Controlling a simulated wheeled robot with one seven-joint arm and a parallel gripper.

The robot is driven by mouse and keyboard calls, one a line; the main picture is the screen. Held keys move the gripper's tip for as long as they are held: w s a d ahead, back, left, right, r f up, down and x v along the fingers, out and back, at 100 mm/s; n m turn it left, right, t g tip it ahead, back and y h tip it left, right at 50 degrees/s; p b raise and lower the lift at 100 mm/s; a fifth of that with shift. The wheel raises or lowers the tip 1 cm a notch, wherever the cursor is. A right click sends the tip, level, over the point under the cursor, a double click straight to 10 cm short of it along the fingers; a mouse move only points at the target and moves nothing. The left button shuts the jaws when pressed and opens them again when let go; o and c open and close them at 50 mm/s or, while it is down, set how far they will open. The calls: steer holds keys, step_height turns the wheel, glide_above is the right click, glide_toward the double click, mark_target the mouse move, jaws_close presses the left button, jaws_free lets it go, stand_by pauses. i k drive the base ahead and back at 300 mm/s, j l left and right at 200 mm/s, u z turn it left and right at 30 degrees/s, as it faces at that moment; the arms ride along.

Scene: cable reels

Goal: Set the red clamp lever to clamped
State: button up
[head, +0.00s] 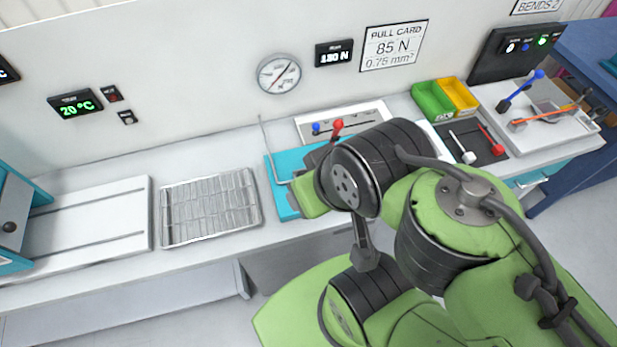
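A lever with a red knob (337,125) stands at a white panel (366,111) on the bench, below the gauge. My gripper (308,194) is mostly hidden by the wrist, above the turquoise mat (282,204). Its fingers do not show clearly, nor whether it touches anything.
A red-ended handle (497,149) and a white one (466,154) lie on a dark mat. Green (431,103) and yellow (459,96) bins stand behind. Further right is a blue-knobbed lever (537,75) on a white fixture. Left are a wire rack (208,205) and a white board (95,215).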

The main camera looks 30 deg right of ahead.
mark_target(338, 125)
steer(key=k+l+u, duration=0.55)
steer(key=l+u, duration=0.4)
steer(key=k+l+u, duration=0.15)
steer(key=l+u, duration=0.2)
steer(key=k+l+u, duration=0.15)
steer(key=l+u, duration=0.25)
steer(key=k+l+u, duration=0.2)
steer(key=u, duration=0.15)
steer(key=l+u, duration=0.35)
steer(key=l, duration=0.15)
